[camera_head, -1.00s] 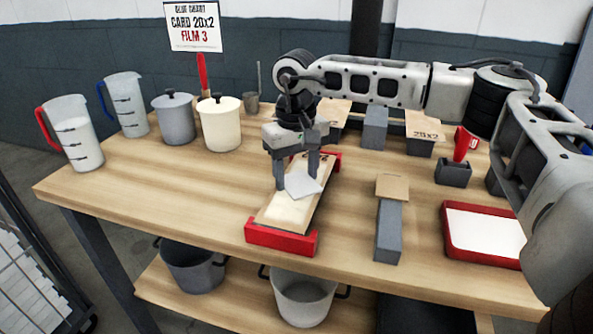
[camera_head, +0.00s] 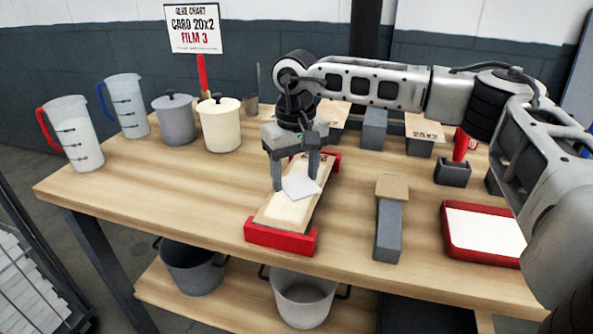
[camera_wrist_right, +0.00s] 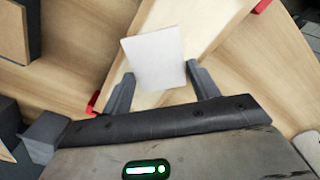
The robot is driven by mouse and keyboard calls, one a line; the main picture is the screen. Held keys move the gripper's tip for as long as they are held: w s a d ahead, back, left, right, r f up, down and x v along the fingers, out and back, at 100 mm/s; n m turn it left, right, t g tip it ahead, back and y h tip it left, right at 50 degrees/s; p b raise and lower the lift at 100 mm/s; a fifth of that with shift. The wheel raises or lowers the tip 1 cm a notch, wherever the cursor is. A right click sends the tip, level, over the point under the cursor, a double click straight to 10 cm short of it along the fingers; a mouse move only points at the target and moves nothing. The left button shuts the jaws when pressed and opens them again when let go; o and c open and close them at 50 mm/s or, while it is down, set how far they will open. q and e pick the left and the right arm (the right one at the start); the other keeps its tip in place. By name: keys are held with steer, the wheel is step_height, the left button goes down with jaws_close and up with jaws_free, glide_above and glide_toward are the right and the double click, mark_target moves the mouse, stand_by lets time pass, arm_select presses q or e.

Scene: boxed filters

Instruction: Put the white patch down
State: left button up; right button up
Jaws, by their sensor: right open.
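The white patch (camera_head: 301,186) lies tilted at an angle on the long card (camera_head: 283,213), between the fingers of my right gripper (camera_head: 294,183). In the right wrist view the white patch (camera_wrist_right: 155,58) shows just beyond and between the two fingertips of the right gripper (camera_wrist_right: 160,88), which are spread apart. The card rests in a holder with red ends (camera_head: 280,236). I cannot tell whether a finger touches the patch. My left gripper is out of view.
A grey block with a brown top (camera_head: 389,230) stands right of the holder. A red tray (camera_head: 447,237) with a white inside is farther right. Lidded pots (camera_head: 220,128) and measuring jugs (camera_head: 73,136) stand at the back left. The front left of the table is clear.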

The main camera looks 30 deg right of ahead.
mark_target(295, 182)
steer(key=shift+s+a+f, duration=0.1)
steer(key=shift+s+f, duration=0.15)
steer(key=shift+f, duration=0.45)
steer(key=shift+r, duration=0.3)
step_height(295, 182, up, 13)
steer(key=shift+w+p, duration=0.25)
steer(key=shift+p, duration=0.2)
steer(key=shift+f, duration=0.1)
